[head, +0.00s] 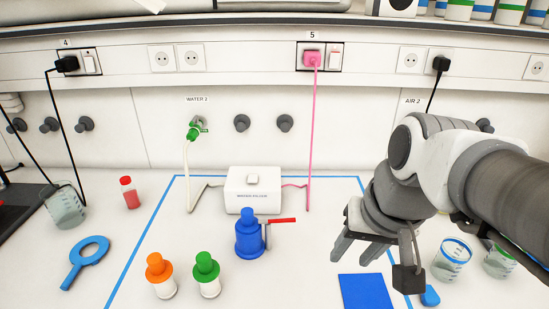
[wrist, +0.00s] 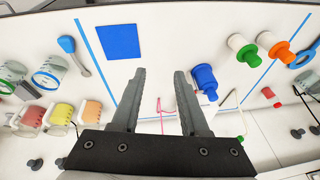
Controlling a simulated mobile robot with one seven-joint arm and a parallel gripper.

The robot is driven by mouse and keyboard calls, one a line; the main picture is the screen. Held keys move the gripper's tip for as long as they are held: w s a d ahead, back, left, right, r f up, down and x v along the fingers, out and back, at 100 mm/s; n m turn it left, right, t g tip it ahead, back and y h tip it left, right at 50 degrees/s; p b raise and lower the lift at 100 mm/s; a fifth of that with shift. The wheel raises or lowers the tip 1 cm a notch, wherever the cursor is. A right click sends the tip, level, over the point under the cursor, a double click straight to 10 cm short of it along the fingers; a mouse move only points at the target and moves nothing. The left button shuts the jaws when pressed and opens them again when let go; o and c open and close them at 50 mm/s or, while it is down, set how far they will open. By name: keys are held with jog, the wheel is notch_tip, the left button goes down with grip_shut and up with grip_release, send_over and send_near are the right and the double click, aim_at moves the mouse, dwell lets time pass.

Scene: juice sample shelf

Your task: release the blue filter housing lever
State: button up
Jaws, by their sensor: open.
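The blue filter housing (head: 248,238) stands upright on the bench, in front of a white box (head: 253,190). A red lever (head: 282,220) sticks out to the right from its side, near its top, about level. In the wrist view the blue housing (wrist: 204,82) shows just right of the right finger; I cannot make out the lever there. My gripper (head: 352,252) is open and empty, to the right of the lever and apart from it. In the wrist view only bench shows between the fingers (wrist: 160,74).
Orange-capped (head: 159,276) and green-capped (head: 207,276) white containers stand left of the housing. A blue ring-headed tool (head: 86,260) lies further left. A blue square (head: 367,291) lies near my gripper; beakers (head: 452,262) stand right. A pink cord (head: 313,130) hangs behind.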

jog(key=w+a+f+m+g+y, duration=0.2)
jog(key=w+f+m+g+y, duration=0.15)
jog(key=w, duration=0.35)
jog(key=m+y, duration=1)
jog(key=y, duration=0.4)
send_near(270, 221)
jog(key=shift+g+h, duration=0.25)
jog(key=shift+g, duration=0.2)
jog(key=a, duration=0.6)
jog(key=shift+w+a, duration=0.2)
grip_shut()
